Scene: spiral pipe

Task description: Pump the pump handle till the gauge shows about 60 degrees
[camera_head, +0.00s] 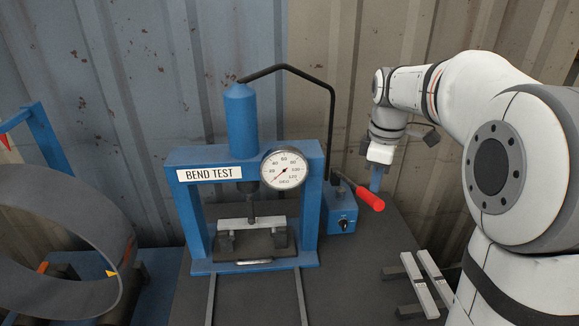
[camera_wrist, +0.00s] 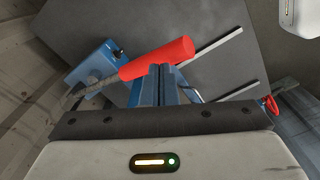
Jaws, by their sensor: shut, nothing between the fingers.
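The pump handle has a red grip (camera_head: 370,199) and slopes down to the right from the blue pump box (camera_head: 342,220) in the head view. The red grip also shows in the wrist view (camera_wrist: 157,58), across the fingertips. My gripper (camera_head: 375,188) points down just above and beside the grip; its blue fingers (camera_wrist: 160,70) are shut with nothing between them. I cannot tell whether the tips touch the grip. The round white gauge (camera_head: 285,168) sits on the blue press frame. Its red needle points to the lower left, below the 20 mark.
The blue bend-test press (camera_head: 193,215) stands left of the pump, joined by a black hose (camera_head: 332,110). Two pale bars (camera_head: 418,286) lie at the front right of the dark table. A large grey ring (camera_head: 60,300) is at the left. A corrugated wall stands behind.

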